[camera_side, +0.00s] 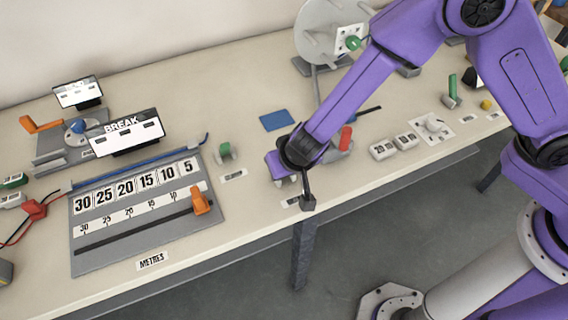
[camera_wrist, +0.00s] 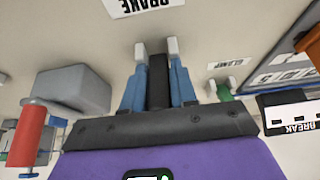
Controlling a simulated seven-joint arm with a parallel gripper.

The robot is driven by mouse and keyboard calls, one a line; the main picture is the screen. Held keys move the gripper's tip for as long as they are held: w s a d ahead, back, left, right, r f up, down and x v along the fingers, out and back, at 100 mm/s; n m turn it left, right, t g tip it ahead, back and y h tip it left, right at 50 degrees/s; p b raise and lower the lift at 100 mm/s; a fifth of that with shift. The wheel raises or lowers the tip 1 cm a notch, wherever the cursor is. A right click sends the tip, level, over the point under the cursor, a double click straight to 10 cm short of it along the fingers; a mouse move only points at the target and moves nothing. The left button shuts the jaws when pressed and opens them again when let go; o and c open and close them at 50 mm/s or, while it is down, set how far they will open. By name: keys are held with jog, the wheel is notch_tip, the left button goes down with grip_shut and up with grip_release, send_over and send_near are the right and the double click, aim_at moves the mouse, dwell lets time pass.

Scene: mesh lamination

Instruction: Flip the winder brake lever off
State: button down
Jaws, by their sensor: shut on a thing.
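My gripper (camera_wrist: 156,50) points down at the bench, with its blue fingers and pale tips closed on both sides of a dark upright bar. This bar, which I take to be the brake lever (camera_wrist: 158,82), stands just behind the BRAKE label (camera_wrist: 150,5). In the side view my gripper (camera_side: 286,180) is low over the bench near its front edge, close to the same label (camera_side: 290,201). The lever is mostly hidden there by my purple hand, and its base and tilt cannot be made out.
A green clamp lever (camera_side: 224,152) stands to the left, and a red-handled grey device (camera_side: 346,138) close on the right. A blue pad (camera_side: 276,120) lies behind. The METRES board (camera_side: 145,210) with its orange slider (camera_side: 200,201) is further left.

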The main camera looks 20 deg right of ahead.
jog(key=shift+s+f+t, duration=0.1)
jog(key=shift+s+t, duration=0.2)
jog(key=shift+t, duration=0.6)
jog(key=shift+s+t, duration=0.1)
jog(key=shift+t, duration=0.2)
jog(key=c, duration=1)
grip_release()
jog(key=shift+o, duration=0.2)
jog(key=v, duration=1.7)
jog(key=shift+s, duration=0.2)
